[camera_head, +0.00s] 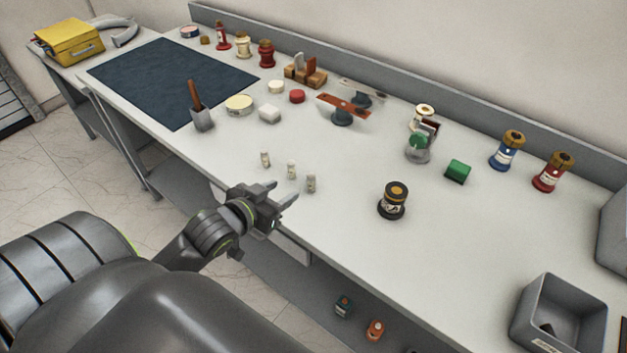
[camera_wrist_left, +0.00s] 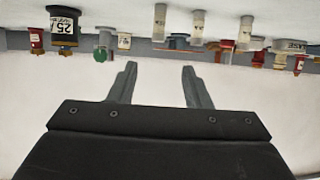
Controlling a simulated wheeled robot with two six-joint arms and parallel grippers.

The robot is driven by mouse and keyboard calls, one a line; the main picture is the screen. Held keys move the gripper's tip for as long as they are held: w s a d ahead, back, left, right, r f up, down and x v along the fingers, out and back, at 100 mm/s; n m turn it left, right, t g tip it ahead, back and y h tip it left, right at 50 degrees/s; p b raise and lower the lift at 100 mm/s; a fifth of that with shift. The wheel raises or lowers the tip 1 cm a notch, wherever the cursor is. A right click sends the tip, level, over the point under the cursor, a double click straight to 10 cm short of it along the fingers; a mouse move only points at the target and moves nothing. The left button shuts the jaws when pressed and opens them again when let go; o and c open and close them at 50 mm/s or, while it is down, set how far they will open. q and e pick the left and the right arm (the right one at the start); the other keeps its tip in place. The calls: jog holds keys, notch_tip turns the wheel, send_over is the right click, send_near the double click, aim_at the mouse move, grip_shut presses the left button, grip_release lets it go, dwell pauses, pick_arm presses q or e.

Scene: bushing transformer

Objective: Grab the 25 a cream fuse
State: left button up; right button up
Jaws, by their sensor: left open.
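Three small cream fuses stand upright in a row near the front edge of the bench: a left one (camera_head: 265,159), a middle one (camera_head: 291,170) and a right one (camera_head: 311,183). They also show at the top of the left wrist view, which is upside down, as three pale cylinders (camera_wrist_left: 197,28). Their ratings are too small to read. My left gripper (camera_head: 283,192) is open and empty at the bench's front edge, just short of the middle and right fuses and touching neither. My right gripper is not in view.
A black jar (camera_head: 393,200) stands to the right of the fuses; its label shows 25 in the left wrist view (camera_wrist_left: 65,30). A grey bin (camera_head: 558,315) is at the right. The bench around the fuses is clear.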

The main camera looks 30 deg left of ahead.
aim_at(310, 177)
pick_arm(q)
jog(key=x, duration=0.6)
jog(key=shift+w+a+f+p, duration=0.1)
jog(key=shift+w+f+p, duration=0.05)
jog(key=shift+w+p, duration=0.15)
jog(key=shift+w+f, duration=0.25)
jog(key=shift+w, duration=0.2)
jog(key=shift+w+f+p, duration=0.1)
jog(key=shift+w+p, duration=0.2)
jog(key=shift+w, duration=0.1)
jog(key=x, duration=0.2)
jog(key=p+x, duration=0.1)
jog(key=x, duration=0.1)
jog(key=shift+d, duration=0.35)
jog(key=shift+w+f, duration=0.2)
jog(key=shift+f, duration=0.05)
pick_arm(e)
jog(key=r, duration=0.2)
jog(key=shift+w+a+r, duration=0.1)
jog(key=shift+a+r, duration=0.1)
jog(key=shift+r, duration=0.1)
pick_arm(q)
grip_shut()
